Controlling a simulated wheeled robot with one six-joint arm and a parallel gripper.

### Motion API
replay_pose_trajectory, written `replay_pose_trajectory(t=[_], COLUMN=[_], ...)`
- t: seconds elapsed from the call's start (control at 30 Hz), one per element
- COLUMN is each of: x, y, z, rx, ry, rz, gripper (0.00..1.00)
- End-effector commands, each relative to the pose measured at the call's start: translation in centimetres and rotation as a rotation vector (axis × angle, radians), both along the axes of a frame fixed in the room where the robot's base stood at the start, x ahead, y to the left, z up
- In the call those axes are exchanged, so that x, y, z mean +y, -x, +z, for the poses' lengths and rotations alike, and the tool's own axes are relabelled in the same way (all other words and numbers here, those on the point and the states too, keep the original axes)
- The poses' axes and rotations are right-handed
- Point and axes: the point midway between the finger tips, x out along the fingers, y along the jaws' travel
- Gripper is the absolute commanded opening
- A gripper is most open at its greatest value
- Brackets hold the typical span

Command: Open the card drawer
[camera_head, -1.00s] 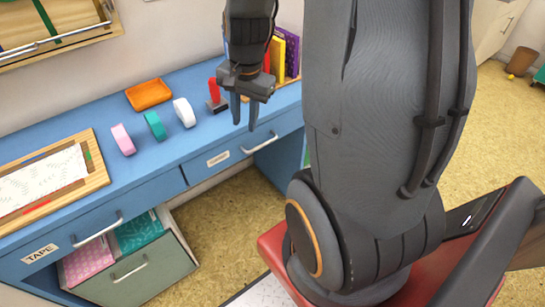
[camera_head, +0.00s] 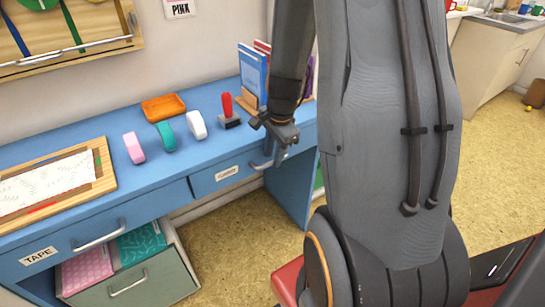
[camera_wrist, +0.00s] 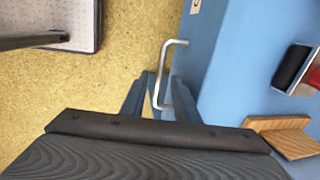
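The card drawer (camera_head: 228,172) is the right-hand blue drawer of the desk, with a small white label too small to read surely. Its front looks flush with the desk, so it appears closed. Its silver bar handle (camera_head: 257,165) is partly hidden by my gripper (camera_head: 276,155).
On the blue desk stand a red-handled stamp (camera_head: 228,112), white, teal and pink rounded pieces, an orange tray (camera_head: 163,107) and books (camera_head: 253,72). A TAPE drawer (camera_head: 75,247) is at left, above an open lower drawer (camera_head: 140,284). Floor before the card drawer is clear.

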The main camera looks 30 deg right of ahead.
Motion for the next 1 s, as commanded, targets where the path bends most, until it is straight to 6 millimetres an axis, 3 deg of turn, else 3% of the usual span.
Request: replay_pose_trajectory(t=[0.37,0.53,1.0], x=[-0.14,-0.15,-0.26], y=[-0.08,-0.08,0.15], z=[-0.58,-0.57,-0.55], rx=[-0.001,-0.001,0.004], ry=[0.001,0.001,-0.002], rz=[-0.002,-0.002,-0.006], gripper=[0.28,0.0,0.0])
